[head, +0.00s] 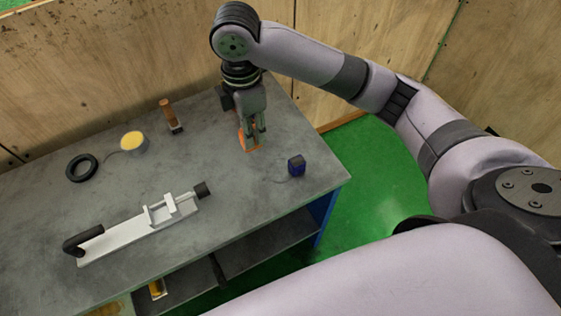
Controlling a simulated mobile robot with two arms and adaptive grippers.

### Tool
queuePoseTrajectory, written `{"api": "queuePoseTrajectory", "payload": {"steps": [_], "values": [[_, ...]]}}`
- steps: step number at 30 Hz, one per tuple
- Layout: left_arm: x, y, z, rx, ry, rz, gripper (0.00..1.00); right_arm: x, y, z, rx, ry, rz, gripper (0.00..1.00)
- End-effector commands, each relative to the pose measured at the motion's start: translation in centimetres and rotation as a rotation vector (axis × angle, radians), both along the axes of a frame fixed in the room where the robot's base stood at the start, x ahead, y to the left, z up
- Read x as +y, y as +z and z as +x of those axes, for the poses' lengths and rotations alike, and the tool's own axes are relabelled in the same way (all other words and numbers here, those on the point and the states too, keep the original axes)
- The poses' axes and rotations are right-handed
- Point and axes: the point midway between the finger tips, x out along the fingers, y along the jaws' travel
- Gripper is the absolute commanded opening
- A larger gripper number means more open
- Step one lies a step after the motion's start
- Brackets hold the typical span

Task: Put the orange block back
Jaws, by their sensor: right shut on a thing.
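My right gripper (253,133) points down over the back right part of the grey workbench (200,170). It is shut on the orange block (246,147), which is low at the bench top and partly hidden behind the fingers. I cannot tell whether the block touches the bench. My left gripper is not in view.
A brown-orange upright piece on a dark base (168,112), a yellow-topped round thing (132,141) and a black ring (81,167) stand to the left. A white slide fixture (145,225) lies in front.

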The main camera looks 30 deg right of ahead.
Motion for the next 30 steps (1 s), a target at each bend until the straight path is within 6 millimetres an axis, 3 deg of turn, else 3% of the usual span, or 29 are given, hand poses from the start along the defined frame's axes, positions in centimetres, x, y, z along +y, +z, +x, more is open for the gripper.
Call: {"api": "queuePoseTrajectory", "payload": {"steps": [5,12,18,24,30], "values": [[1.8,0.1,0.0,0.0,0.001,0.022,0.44,0.1,-2.3,-0.3,0.007,0.001,0.002,0.02],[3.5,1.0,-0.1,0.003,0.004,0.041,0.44,0.1,-8.5,-0.4,0.008,0.0,-0.001,0.02],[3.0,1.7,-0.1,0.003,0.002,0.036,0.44,0.1,-13.4,-0.3,0.006,-0.001,-0.001,0.02],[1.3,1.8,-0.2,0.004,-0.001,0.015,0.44,0.2,-15.6,-0.2,0.001,0.001,0.001,0.02],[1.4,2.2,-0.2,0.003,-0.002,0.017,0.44,0.3,-18.2,-0.3,0.004,0.001,0.001,0.02]]}}
